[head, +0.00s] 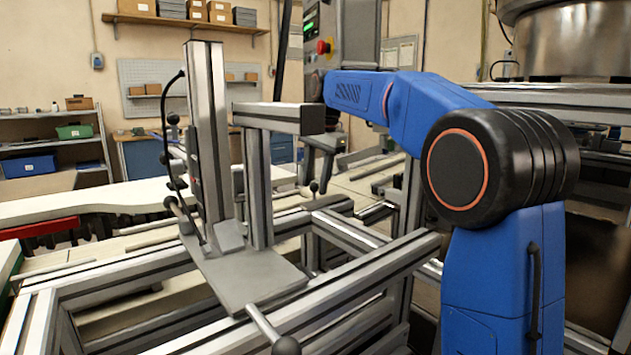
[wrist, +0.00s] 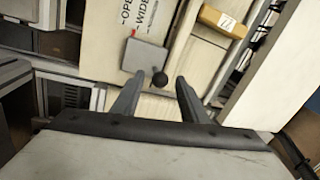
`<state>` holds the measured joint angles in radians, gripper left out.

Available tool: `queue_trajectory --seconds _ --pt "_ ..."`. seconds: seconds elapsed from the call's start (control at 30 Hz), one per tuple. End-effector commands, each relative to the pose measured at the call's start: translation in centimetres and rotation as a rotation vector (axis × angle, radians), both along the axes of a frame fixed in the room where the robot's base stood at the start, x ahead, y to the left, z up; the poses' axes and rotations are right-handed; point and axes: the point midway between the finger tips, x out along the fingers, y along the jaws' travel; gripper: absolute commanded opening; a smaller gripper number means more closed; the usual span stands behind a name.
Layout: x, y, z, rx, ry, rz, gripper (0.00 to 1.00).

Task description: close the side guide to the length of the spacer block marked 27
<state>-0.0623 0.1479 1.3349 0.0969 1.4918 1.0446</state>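In the wrist view, a tan spacer block (wrist: 222,21) with a white label lies at the top right, between two long rails. The label's number is small and tilted; I cannot read it surely. The side guide seems to be the pale rail (wrist: 184,30) left of the block. A grey plate (wrist: 140,57) with a black round knob (wrist: 160,79) and a red pointer sits beside it. My gripper (wrist: 163,85) is open, its two fingers apart on either side of the knob, with nothing held. In the head view my gripper (head: 320,165) is partly hidden behind a frame post.
Printed words including "OPEN" and "WIDE" (wrist: 128,20) mark the pale panel. In the head view, metal profile beams (head: 350,240) and an upright post with a plate (head: 250,285) stand in front of my arm. Shelves with bins (head: 60,140) are far left.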

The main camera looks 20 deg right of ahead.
Motion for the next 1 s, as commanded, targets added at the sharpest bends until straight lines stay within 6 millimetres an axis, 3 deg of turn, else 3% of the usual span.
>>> queue_trajectory --seconds 0.27,0.43,0.97,1.0 --pt "0.03 0.02 -0.11 0.0 0.0 0.0 0.4" --pt "0.02 0.02 -0.1 0.0 0.0 0.0 0.0" --pt "0.84 0.32 -0.02 0.0 -0.002 0.0 0.0" --pt "0.83 0.31 -0.03 0.0 -0.002 0.0 0.31"
